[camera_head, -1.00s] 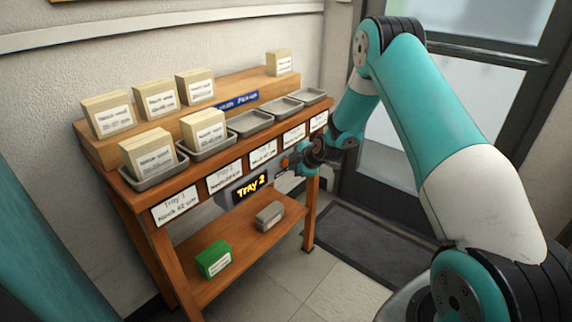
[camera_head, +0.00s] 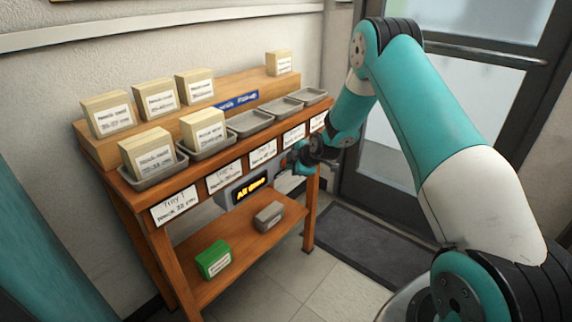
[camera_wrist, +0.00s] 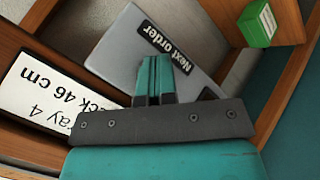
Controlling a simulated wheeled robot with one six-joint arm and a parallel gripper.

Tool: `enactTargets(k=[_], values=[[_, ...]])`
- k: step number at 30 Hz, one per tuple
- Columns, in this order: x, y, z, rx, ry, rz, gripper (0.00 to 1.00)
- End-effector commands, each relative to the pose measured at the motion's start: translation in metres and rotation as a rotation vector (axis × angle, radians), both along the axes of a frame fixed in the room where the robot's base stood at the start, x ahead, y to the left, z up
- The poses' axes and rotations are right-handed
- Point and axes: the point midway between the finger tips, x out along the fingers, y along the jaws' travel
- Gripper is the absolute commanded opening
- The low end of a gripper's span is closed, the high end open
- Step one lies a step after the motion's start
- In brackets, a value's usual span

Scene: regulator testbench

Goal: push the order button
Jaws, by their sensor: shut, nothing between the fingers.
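The order panel is a grey box under the front edge of the bench; its grey face shows in the wrist view (camera_wrist: 118,48) with a black "Next order" label (camera_wrist: 164,46). In the head view its display (camera_head: 251,188) reads "All done" in yellow. My gripper (camera_head: 290,162) is at the right end of the panel. In the wrist view my gripper (camera_wrist: 155,65) has its teal fingers together and empty, tips over the panel face beside the label. The button itself is hidden behind the fingers; I cannot tell whether they touch it.
The wooden bench (camera_head: 150,222) carries a row of grey trays (camera_head: 249,122), the left two holding beige boxes (camera_head: 148,150). More boxes stand on the raised shelf behind. A green box (camera_head: 213,259) and a grey box (camera_head: 269,215) sit on the lower shelf. A "Tray 4" label (camera_wrist: 40,88) is beside the panel.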

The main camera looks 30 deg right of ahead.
Motion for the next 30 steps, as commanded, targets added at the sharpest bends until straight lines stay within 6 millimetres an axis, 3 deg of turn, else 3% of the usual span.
enactTargets(k=[25,30], values=[[-0.018,-0.006,0.0,0.0,-0.001,-0.001,0.0],[-0.031,-0.012,0.0,0.001,0.0,-0.003,0.0]])
